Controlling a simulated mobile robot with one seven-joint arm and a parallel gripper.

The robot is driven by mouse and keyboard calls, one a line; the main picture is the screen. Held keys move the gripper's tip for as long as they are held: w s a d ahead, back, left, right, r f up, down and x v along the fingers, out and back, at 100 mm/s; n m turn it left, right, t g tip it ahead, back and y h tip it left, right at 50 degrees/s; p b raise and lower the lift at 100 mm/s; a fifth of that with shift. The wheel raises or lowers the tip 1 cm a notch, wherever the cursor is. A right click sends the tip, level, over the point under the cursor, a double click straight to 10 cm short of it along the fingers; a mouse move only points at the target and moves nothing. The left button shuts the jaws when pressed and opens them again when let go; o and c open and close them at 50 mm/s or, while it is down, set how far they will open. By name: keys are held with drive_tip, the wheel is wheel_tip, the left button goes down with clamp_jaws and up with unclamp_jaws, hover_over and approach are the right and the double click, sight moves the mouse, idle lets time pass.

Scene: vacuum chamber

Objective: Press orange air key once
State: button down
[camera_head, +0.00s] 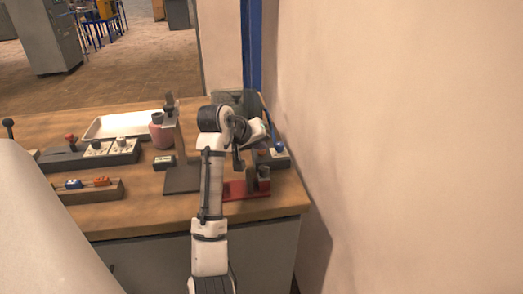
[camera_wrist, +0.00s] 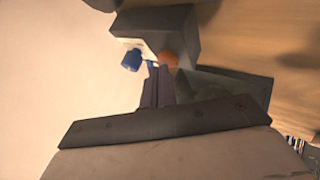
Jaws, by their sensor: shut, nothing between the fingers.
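In the wrist view a grey box (camera_wrist: 165,25) carries a round orange key (camera_wrist: 168,60) and a blue knob (camera_wrist: 131,61) on one face. My gripper (camera_wrist: 154,66) is shut and empty, its tips close in front of that face, between the knob and the key and nearer the key. I cannot tell whether the tips touch the key. In the head view the box (camera_head: 281,160) with its blue knob (camera_head: 278,147) is at the table's right end by the wall. There the orange key is not visible, and my gripper's tips are hidden.
The wall (camera_head: 400,130) rises close to the table's right edge. A red-based fixture (camera_head: 234,190) stands near the front edge. A dark stand (camera_head: 182,180), a pink jar (camera_head: 161,132), a white tray (camera_head: 120,124) and a wooden rack (camera_head: 90,192) are to the left.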

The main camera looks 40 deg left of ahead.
sight(259, 153)
idle(0.5)
drive_tip(key=shift+r+p, duration=0.8)
drive_tip(key=shift+p, duration=0.15)
wheel_tip(259, 153, up, 5)
drive_tip(key=p, duration=0.4)
drive_tip(key=shift+p, duration=0.35)
